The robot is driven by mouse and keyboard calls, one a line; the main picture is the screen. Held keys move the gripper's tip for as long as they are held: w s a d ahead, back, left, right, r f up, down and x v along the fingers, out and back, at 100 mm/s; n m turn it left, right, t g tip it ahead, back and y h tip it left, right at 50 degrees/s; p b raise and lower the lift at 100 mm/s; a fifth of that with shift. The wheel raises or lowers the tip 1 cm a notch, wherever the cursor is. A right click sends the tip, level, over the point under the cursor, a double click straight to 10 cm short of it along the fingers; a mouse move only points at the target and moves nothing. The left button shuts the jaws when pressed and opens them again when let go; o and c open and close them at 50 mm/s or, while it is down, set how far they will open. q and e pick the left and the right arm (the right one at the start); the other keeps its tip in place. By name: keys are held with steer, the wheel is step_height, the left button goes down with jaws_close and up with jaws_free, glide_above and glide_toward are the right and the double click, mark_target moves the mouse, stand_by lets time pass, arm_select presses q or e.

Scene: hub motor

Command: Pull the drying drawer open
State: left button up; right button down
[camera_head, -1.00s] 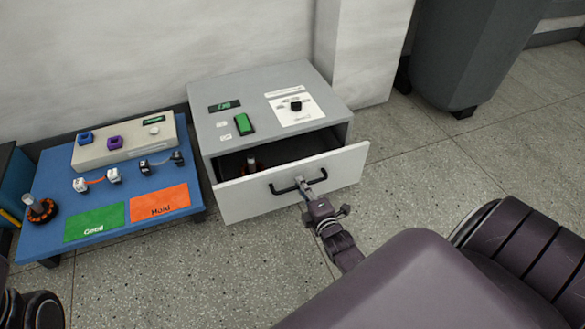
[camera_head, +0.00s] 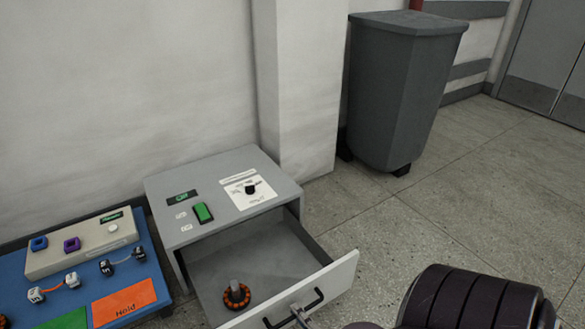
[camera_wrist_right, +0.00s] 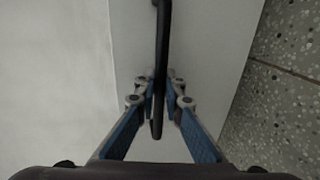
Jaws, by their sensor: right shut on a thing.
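The drying drawer (camera_head: 346,281) stands well out of its grey cabinet (camera_head: 226,178), with its inside showing from above. A hub motor part (camera_head: 237,295) with an orange and black ring and an upright shaft stands in it. My right gripper (camera_head: 299,314) is shut on the black bar handle (camera_head: 316,299) at the drawer front; only its tip shows at the lower edge of the head view. In the right wrist view the handle (camera_wrist_right: 161,60) runs between the two fingers (camera_wrist_right: 158,100). My left gripper is not in view.
A blue table (camera_head: 153,268) with a beige device (camera_head: 84,243), small connectors, and green and orange Hold mats stands left of the cabinet. A grey bin (camera_head: 402,90) stands at the back right. The floor (camera_head: 440,200) right of the drawer is clear.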

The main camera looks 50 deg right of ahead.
steer(key=shift+s, duration=0.25)
steer(key=c, duration=2)
jaws_free()
steer(key=shift+c, duration=0.2)
